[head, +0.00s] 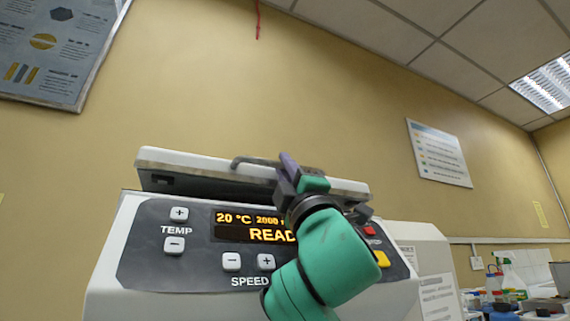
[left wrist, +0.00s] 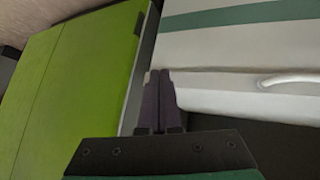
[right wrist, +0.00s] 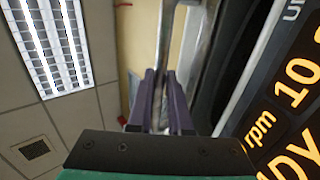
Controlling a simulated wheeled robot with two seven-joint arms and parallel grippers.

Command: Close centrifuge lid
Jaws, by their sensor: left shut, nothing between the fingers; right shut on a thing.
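The white centrifuge (head: 112,262) stands in front of me in the head view, its display lit with "READ" partly covered by my arm. Its lid (head: 195,161) sits low over the body, with a dark gap showing under its front edge. A grey bar handle (head: 252,160) runs along the lid's front. My right gripper (head: 289,165) is shut on this handle; the right wrist view shows the bar (right wrist: 168,45) between the fingers. My left gripper (left wrist: 160,76) shows only in the left wrist view, shut and empty. The lid's far side is hidden.
In the left wrist view, a green panel (left wrist: 75,75) lies left of the fingers and a pale front with a metal handle (left wrist: 290,79) lies right. Bottles and boxes (head: 505,285) stand at the far right in the head view.

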